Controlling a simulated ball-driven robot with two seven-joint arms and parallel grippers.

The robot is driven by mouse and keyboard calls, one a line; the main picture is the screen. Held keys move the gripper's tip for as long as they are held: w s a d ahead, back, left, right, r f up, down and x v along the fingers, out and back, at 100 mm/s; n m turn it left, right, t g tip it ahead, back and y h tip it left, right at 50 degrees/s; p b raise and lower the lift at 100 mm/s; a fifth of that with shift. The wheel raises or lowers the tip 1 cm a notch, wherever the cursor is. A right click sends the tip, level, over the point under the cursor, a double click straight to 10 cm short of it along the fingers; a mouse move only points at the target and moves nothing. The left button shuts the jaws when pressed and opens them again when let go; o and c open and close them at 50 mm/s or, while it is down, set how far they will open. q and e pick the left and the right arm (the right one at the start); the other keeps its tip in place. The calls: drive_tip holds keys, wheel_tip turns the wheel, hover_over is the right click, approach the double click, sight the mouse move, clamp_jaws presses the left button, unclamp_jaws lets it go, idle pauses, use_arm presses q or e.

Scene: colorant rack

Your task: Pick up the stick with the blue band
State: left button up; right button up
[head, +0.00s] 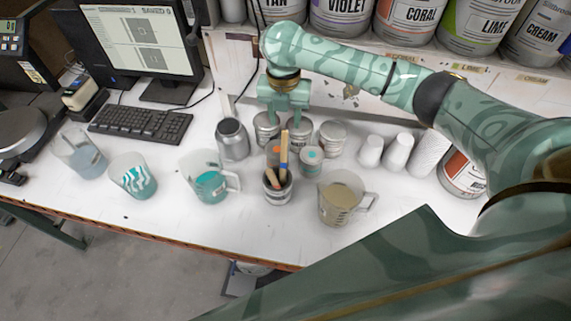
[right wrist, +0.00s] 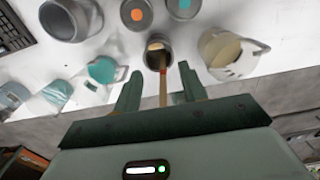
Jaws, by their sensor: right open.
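The stick with the blue band (head: 284,152) stands nearly upright in a small open tin (head: 278,196) on the white bench. Shorter sticks lean in the same tin. My right gripper (head: 288,112) points down, open and empty, behind and above the stick in the head view. In the right wrist view a wooden stick (right wrist: 163,90) rises from the tin (right wrist: 152,62) and shows in the gap between the two open fingers (right wrist: 159,84). The blue band cannot be made out there. My left gripper is not in view.
A beige-filled jug (head: 340,198) stands right of the tin, a teal-filled jug (head: 208,182) to its left. A shelf of paint cans (head: 407,22) runs along the back.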

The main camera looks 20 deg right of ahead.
hover_over(284, 143)
drive_tip(key=f, duration=0.4)
drive_tip(key=shift+a+f+b, duration=0.2)
drive_tip(key=shift+a+b, duration=0.15)
drive_tip(key=shift+a, duration=0.05)
drive_tip(key=shift+w+d+f, duration=0.1)
drive_tip(key=shift+w+f, duration=0.1)
drive_tip(key=shift+f, duration=0.75)
drive_tip(key=shift+s+d+f, duration=0.1)
drive_tip(key=shift+d+f, duration=0.05)
drive_tip(key=shift+f, duration=0.1)
wheel_tip(284, 143, down, 4)
drive_tip(key=shift+s+d+r+b, duration=0.1)
drive_tip(key=shift+d+b, duration=0.05)
drive_tip(key=shift+b, duration=0.45)
drive_tip(key=shift+f, duration=0.45)
drive_tip(key=shift+d, duration=0.1)
drive_tip(key=shift+c, duration=0.6)
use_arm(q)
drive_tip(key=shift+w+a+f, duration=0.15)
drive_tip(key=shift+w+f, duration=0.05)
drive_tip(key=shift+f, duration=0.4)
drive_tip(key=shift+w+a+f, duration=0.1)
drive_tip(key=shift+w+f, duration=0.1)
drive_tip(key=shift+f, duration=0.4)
use_arm(e)
clamp_jaws()
